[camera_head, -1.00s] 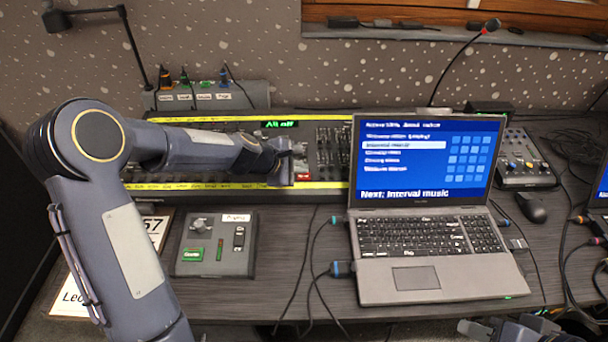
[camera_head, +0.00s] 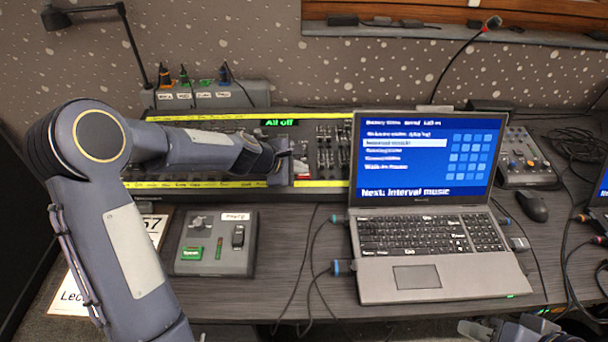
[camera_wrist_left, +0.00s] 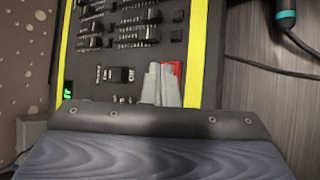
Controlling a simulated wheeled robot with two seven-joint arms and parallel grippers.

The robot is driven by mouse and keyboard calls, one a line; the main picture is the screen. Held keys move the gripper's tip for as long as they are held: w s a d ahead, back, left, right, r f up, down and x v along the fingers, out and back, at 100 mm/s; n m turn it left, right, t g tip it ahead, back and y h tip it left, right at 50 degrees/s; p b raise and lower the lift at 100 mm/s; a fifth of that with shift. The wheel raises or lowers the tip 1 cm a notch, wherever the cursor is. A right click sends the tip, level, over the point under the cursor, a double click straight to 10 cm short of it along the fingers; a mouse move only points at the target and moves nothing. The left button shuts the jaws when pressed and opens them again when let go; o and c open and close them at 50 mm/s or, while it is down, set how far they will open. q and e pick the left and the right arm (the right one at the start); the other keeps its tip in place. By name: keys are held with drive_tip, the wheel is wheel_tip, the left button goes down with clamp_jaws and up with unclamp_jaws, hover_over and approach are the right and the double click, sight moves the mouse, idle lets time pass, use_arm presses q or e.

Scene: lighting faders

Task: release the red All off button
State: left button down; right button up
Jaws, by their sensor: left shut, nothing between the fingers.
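The red All off button (camera_wrist_left: 176,69) shows in the left wrist view, near the yellow edge strip of the dark lighting desk (camera_head: 325,196). My left gripper (camera_wrist_left: 163,84) is shut and empty. Its pale fingers reach over the desk and hide most of the button. I cannot tell whether the fingertips touch it or how far down it is. In the head view my left gripper (camera_head: 290,168) is at the desk's middle, reaching in from the left. A green display (camera_head: 279,122) on the desk reads "All off". Part of my right arm shows at the bottom right edge, with its jaws unclear.
A black switch (camera_wrist_left: 121,75) lies beside the fingers, with several faders beyond. An open laptop (camera_head: 428,200) stands to the right of my left gripper. A small control box (camera_head: 216,244) sits in front of the desk. Cables run across the tabletop between box and laptop.

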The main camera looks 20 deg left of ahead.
sight(300, 180)
use_arm(q)
drive_tip(key=shift+r, duration=0.1)
idle(0.3)
drive_tip(key=shift+r+p, duration=0.3)
drive_tip(key=shift+p, duration=0.1)
drive_tip(key=shift+r, duration=0.1)
drive_tip(key=r+p, duration=0.1)
drive_tip(key=r, duration=0.1)
drive_tip(key=r+p, duration=0.3)
drive_tip(key=p, duration=0.1)
drive_tip(key=shift+s+r, duration=0.3)
drive_tip(key=shift+r, duration=0.1)
drive_tip(key=shift+r, duration=0.1)
